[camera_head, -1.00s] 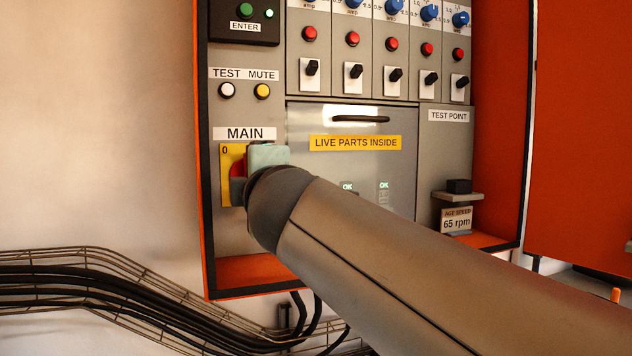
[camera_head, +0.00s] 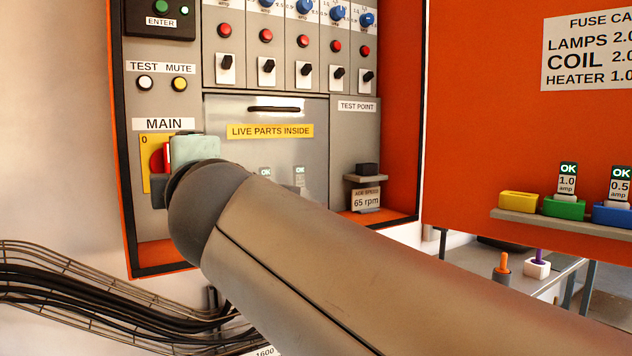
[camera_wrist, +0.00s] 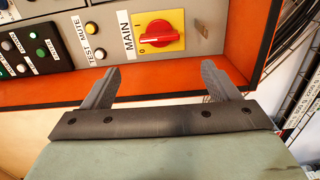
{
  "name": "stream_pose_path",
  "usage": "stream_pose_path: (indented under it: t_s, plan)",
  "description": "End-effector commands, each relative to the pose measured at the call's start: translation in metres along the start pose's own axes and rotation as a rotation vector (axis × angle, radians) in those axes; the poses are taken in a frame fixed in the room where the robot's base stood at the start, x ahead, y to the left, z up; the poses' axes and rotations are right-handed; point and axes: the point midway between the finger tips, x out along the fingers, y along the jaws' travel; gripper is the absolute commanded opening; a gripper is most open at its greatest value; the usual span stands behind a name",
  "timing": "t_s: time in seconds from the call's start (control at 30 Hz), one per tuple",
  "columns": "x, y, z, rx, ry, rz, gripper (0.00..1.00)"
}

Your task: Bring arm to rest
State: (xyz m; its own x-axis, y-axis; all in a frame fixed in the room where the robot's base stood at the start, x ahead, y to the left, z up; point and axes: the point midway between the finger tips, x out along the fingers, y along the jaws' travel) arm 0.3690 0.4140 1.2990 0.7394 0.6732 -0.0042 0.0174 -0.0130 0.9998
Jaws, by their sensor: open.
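My gripper (camera_wrist: 165,85) is open and empty in the wrist view, its two grey fingers spread apart. Beyond the fingers is the red MAIN rotary switch (camera_wrist: 157,40) on its yellow plate (camera_wrist: 160,25), with a visible gap between it and the fingertips. In the head view my arm reaches from the lower right to in front of the panel. My arm and the pale green gripper body cover much of the yellow MAIN plate (camera_head: 148,156). The red knob (camera_head: 157,160) shows only in part there, and the fingers are mostly hidden.
The orange-framed cabinet (camera_head: 122,200) holds buttons, toggle switches and a closed LIVE PARTS INSIDE cover (camera_head: 270,110). At right a shelf (camera_head: 540,220) carries coloured fuse holders before an orange door (camera_head: 480,100). A table (camera_head: 560,280) stands below. Cable trays (camera_head: 90,290) run lower left.

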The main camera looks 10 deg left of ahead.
Motion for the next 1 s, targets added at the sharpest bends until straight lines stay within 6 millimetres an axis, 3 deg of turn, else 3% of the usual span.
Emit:
stream_pose_path:
  t_s: [0.07,0.17,0.33,0.47,0.6,0.7,0.8,0.9,1.0]
  plan:
    - [0.001,-0.006,0.014,0.027,-0.033,-0.026,0.82]
    - [0.001,-0.027,0.052,0.111,-0.129,-0.100,0.82]
    - [-0.027,-0.094,0.151,0.374,-0.413,-0.287,0.82]
    - [-0.075,-0.152,0.216,0.612,-0.665,-0.417,0.82]
    - [-0.151,-0.214,0.263,0.899,-0.958,-0.538,0.82]
    - [-0.213,-0.254,0.276,1.122,-1.177,-0.611,0.82]
    - [-0.271,-0.285,0.270,1.339,-1.375,-0.667,0.82]
    - [-0.314,-0.307,0.255,1.521,-1.531,-0.707,0.82]
    - [-0.340,-0.320,0.240,1.645,-1.629,-0.730,0.82]
